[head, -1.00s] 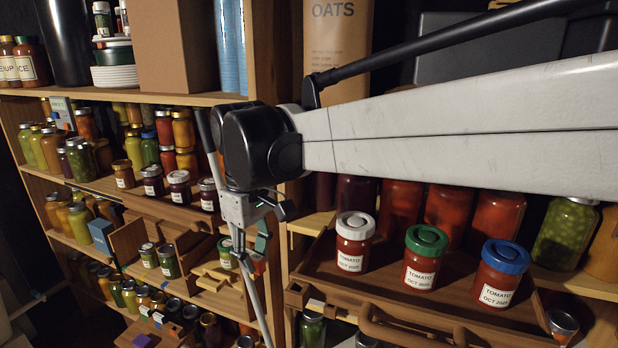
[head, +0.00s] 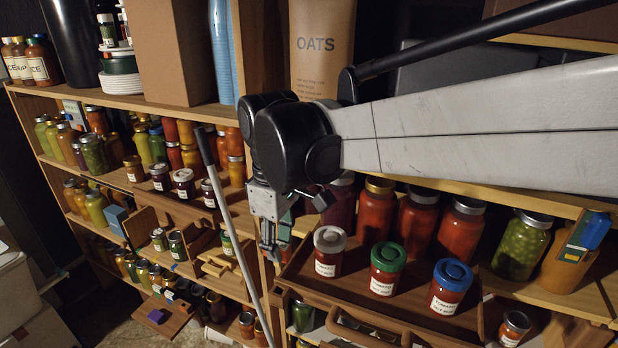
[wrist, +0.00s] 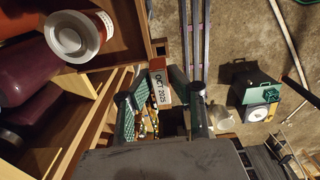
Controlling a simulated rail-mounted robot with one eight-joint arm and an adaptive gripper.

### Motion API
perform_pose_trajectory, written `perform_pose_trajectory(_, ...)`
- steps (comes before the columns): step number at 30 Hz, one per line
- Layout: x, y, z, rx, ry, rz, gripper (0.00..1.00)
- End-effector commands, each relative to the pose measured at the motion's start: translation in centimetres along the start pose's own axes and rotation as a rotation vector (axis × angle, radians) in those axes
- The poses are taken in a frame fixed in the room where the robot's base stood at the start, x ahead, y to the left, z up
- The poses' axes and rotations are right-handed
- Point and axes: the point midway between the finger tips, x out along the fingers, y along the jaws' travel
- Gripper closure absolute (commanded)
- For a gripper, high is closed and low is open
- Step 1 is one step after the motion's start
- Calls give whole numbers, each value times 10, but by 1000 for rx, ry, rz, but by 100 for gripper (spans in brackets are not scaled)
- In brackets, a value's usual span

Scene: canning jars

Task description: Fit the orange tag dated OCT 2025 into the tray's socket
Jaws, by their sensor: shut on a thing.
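My gripper (head: 271,238) hangs from the arm just left of the tray's left end. In the wrist view its green-padded fingers (wrist: 160,98) are shut on the orange tag (wrist: 158,78), whose white label reads OCT 2025. The label faces the wrist camera and the tag stands out between the fingertips. The wooden tray (head: 315,297) holds three red jars with white (head: 329,240), green (head: 387,257) and blue (head: 453,274) lids. The tray's edge (wrist: 128,48) is left of the tag in the wrist view.
A tray handle (head: 370,332) runs along the front. Tall red jars (head: 376,208) stand behind the tray. Shelves with many jars (head: 95,155) lie to the left. A pale pole (head: 235,235) passes left of the gripper. Open floor (wrist: 245,40) shows right of the tag.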

Motion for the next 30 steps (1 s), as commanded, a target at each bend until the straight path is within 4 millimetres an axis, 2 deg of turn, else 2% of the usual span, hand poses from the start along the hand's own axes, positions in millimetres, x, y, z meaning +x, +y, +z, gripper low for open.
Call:
perform_pose_trajectory(14,6,0,0,0,0,0,100)
perform_pose_trajectory(30,50,0,0,0,0,0,100)
